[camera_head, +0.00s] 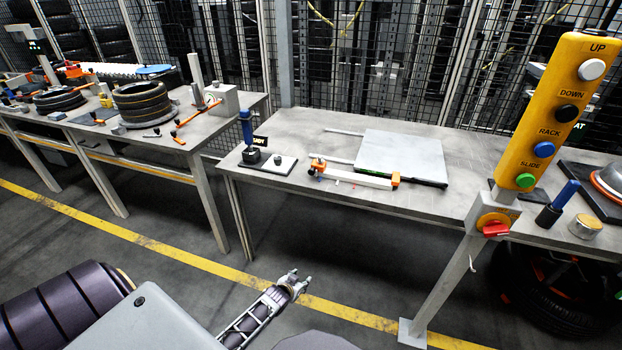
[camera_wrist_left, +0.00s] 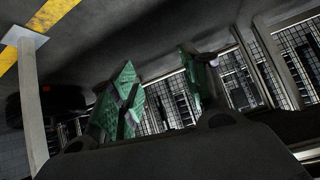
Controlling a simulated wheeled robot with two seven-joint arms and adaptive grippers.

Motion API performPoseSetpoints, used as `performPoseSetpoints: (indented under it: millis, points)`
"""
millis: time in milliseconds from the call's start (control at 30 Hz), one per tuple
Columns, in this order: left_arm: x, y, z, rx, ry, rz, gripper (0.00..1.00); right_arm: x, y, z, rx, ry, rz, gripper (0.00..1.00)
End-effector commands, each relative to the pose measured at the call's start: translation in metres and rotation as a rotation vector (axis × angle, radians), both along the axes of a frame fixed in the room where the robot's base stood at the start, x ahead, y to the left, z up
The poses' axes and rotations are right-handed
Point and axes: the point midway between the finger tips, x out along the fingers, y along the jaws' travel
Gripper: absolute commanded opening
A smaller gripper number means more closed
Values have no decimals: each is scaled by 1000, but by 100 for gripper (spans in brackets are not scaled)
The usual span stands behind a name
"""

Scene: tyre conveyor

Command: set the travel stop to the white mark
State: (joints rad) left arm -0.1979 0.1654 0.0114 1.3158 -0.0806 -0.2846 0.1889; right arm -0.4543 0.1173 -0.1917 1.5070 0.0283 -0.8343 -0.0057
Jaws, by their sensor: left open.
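A pale rail (camera_head: 355,178) lies on the grey workbench (camera_head: 450,205), with an orange block (camera_head: 318,165) at its left end and another orange piece (camera_head: 395,180) at its right end. The travel stop seems to be part of this rail assembly; I cannot tell which piece it is. Small red and white spots show near the rail's left part, too small to tell the white mark for sure. My left gripper (camera_head: 295,280) is open and empty, low over the floor in front of the bench, well apart from the rail. Its green-padded fingers (camera_wrist_left: 160,100) show spread in the left wrist view.
A yellow button post (camera_head: 552,110) with a red switch (camera_head: 495,229) stands in front of the bench's right side. A flat pale plate (camera_head: 400,152) lies behind the rail, and a blue-handled tool (camera_head: 246,128) stands to its left. Tyres (camera_head: 143,102) lie on the left bench.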

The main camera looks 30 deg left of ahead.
Motion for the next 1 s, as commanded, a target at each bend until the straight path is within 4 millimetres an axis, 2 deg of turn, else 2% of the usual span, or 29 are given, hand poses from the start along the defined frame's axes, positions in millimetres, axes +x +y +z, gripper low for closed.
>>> performPoseSetpoints:
  millis: [33,200,500,733,1000]
  points:
    - [13,4,9,0,-34,7,47,6,4,3,6,-7,1,40]
    - [49,15,52,1,-138,29,47,19,13,25,19,-18,2,40]
    - [94,36,134,4,-318,66,47,36,27,68,44,-37,7,40]
    - [115,50,202,8,-460,89,47,42,35,104,63,-54,11,40]
    - [124,62,280,15,-621,111,47,41,41,148,83,-71,18,40]
